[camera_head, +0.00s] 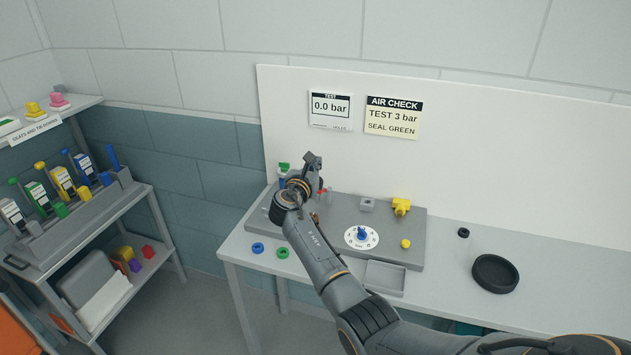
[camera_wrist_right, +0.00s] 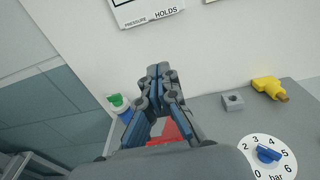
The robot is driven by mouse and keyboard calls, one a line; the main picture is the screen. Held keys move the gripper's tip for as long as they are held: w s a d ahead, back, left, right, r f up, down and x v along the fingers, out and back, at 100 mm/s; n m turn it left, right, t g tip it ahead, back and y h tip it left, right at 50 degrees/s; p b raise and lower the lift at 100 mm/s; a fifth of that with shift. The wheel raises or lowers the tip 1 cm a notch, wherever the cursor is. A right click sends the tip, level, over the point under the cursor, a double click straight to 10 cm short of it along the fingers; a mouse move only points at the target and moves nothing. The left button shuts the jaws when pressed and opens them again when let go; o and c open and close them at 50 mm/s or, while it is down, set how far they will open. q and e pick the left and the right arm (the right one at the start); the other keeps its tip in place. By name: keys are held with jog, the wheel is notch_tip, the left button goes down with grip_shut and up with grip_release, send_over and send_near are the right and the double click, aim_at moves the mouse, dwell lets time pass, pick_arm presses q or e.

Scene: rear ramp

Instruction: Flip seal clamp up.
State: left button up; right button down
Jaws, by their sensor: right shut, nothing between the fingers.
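A red part (camera_wrist_right: 170,131), which may be the seal clamp, shows between and behind my right gripper's fingers in the right wrist view. In the head view only a bit of it (camera_head: 323,190) shows beside the gripper, so I cannot tell whether it is up or down. My right gripper (camera_head: 312,160) is shut and empty over the left part of the grey test plate (camera_head: 337,215). Its fingertips (camera_wrist_right: 159,72) point toward the white back panel. I cannot tell whether it touches the red part. My left gripper is not in view.
A green-topped blue fitting (camera_wrist_right: 119,106) stands left of the gripper. A dial (camera_head: 362,237) with a blue knob, a yellow valve (camera_head: 401,206) and a grey block (camera_head: 367,205) are to the right. The gauge sign (camera_head: 331,108) reads 0.0 bar.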

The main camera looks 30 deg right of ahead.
jog(key=shift+w+d+r, duration=0.35)
jog(key=shift+w+d, duration=0.05)
jog(key=shift+w+f, duration=0.1)
jog(key=shift+w, duration=0.1)
jog(key=shift+w+f, duration=0.1)
jog(key=shift+w, duration=0.05)
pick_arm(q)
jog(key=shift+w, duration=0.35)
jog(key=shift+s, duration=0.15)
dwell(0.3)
